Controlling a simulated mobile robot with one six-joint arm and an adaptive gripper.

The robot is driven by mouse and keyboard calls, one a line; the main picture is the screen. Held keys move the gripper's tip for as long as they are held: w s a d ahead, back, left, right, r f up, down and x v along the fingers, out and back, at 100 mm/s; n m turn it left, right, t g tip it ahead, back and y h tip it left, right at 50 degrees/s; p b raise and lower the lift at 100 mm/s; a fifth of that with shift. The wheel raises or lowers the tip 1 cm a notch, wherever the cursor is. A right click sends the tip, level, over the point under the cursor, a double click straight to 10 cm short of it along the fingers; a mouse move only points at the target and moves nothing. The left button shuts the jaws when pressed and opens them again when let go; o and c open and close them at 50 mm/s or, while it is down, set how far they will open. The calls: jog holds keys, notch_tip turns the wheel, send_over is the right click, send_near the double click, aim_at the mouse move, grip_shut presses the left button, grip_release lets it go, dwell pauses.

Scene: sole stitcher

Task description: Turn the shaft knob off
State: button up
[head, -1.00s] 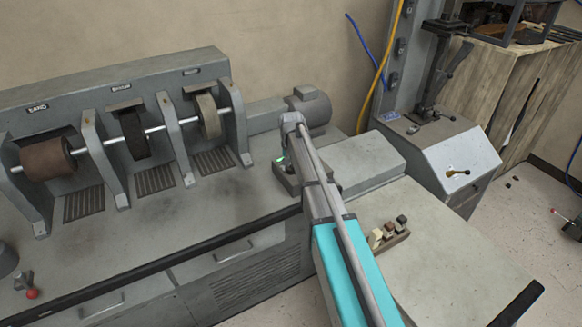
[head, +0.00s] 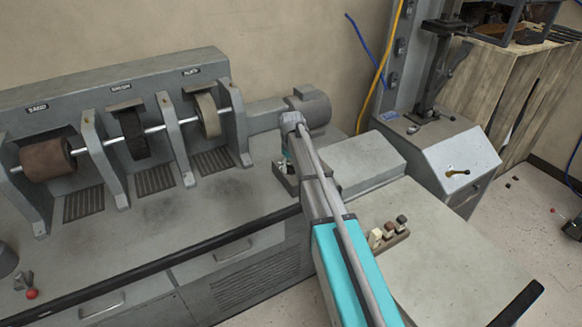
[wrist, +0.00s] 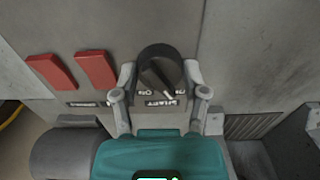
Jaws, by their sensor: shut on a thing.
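In the wrist view a round black shaft knob (wrist: 158,66) sits on a grey panel above a small plate reading SHAFT. A light pointer mark on the knob faces down and slightly right, between two small labels that are hard to read. My gripper (wrist: 161,78) has one finger on each side of the knob and is shut on it. In the head view my gripper (head: 287,166) is at the grey control box (head: 283,180) beside the motor, and my arm hides the knob.
Two red rocker switches (wrist: 75,70) sit left of the knob in the wrist view. In the head view the grinding wheels (head: 47,160) stand left, the motor (head: 311,108) behind my gripper, and a block with small knobs (head: 388,233) to the right.

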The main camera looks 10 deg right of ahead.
aim_at(291, 165)
dwell(0.3)
jog(key=o, duration=1.1)
jog(key=shift+o, duration=0.2)
jog(key=shift+m, duration=0.6)
jog(key=m, duration=0.4)
jog(key=shift+m, duration=0.4)
jog(key=m, duration=0.6)
notch_tip(291, 165, up, 14)
jog(key=p, duration=1.4)
jog(key=s+f+n+b, duration=0.4)
jog(key=s+f+b, duration=0.7)
jog(key=s, duration=0.3)
jog(key=s+f+n+b, duration=0.4)
jog(key=s+f+b, duration=0.7)
jog(key=s, duration=0.4)
jog(key=shift+a, duration=0.15)
